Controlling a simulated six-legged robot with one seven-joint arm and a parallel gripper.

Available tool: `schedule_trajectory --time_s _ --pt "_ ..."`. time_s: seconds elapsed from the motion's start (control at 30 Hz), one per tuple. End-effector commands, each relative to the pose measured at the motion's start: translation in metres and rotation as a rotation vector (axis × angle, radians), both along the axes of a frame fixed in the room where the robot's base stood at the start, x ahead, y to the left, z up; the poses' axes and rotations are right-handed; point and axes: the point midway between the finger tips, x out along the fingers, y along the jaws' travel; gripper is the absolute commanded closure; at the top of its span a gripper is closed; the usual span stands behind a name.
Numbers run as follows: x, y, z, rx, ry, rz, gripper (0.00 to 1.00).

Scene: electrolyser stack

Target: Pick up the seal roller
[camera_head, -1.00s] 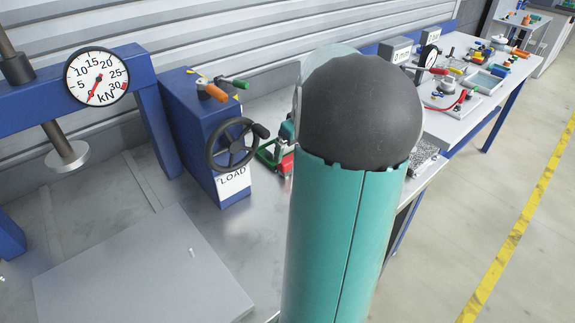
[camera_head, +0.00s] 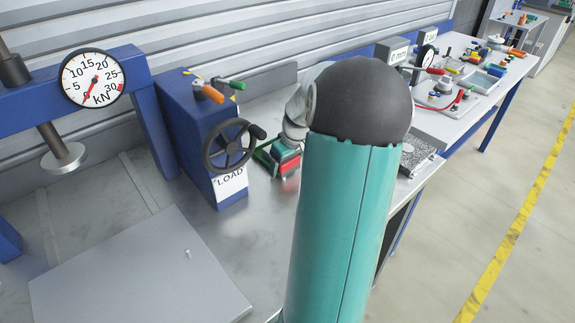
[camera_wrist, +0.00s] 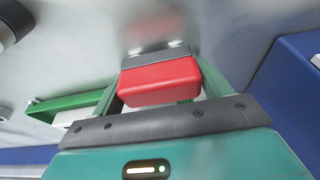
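A red block with a grey strip along its far edge (camera_wrist: 160,80) lies between my fingers in the wrist view. It may be the seal roller, but no roller can be made out. It also shows as a small red patch on the bench in the head view (camera_head: 290,165), beside the load wheel. My gripper (camera_wrist: 160,85) has its two green fingers spread, one on each side of the block. I see no clear grip on it. In the head view my arm hides much of this spot.
A green-rimmed tray (camera_wrist: 75,102) lies left of the block in the wrist view. The blue press housing (camera_head: 205,125) with its black handwheel (camera_head: 230,146) stands close by. A grey plate (camera_head: 135,275) lies at the front left. A second bench (camera_head: 450,115) holds several small items.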

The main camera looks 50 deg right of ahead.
Motion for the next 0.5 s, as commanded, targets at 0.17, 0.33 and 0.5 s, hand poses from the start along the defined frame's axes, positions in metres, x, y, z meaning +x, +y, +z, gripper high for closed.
schedule_trajectory --time_s 0.17,0.33,0.5 --pt "0.0000 -0.0003 0.0005 -0.001 -0.001 0.000 0.54" --pt "0.0001 -0.0003 0.0007 -0.001 -0.001 0.000 0.54" --pt "0.0002 -0.0007 0.0051 -0.002 -0.001 -0.001 0.54"
